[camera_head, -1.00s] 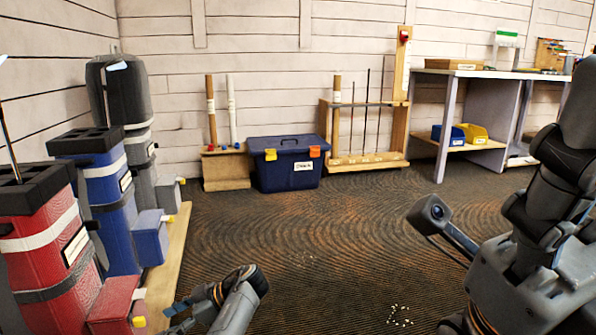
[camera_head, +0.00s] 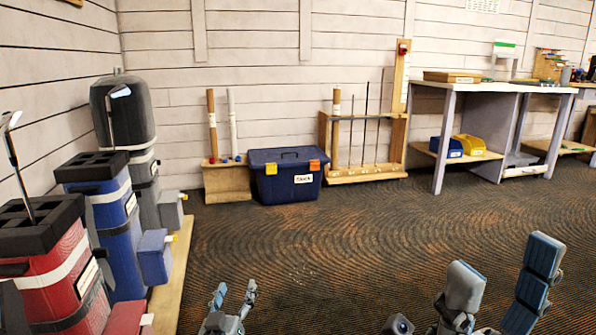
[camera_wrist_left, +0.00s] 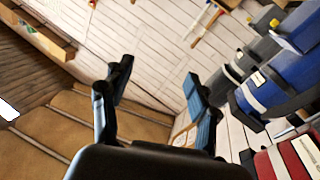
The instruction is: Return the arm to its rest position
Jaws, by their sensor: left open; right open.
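My left gripper (camera_head: 234,293) is low at the bottom of the head view, in front of the golf bags. Its two fingers point up and stand apart, with nothing between them. In the left wrist view its fingers (camera_wrist_left: 155,82) are also spread and empty. My right gripper (camera_head: 503,268) is at the bottom right of the head view. Its fingers are wide apart with nothing between them. Most of both arms is out of view. A red golf bag (camera_head: 62,275) with a club (camera_head: 19,162) stands at the left, beside a blue bag (camera_head: 110,215) and a grey bag (camera_head: 127,115).
The bags stand on a wooden base (camera_head: 172,277). A dark blue toolbox (camera_head: 286,182) and a wooden shaft rack (camera_head: 364,175) line the back wall. A workbench (camera_head: 446,138) with blue and yellow bins is at the right. The carpet between is clear.

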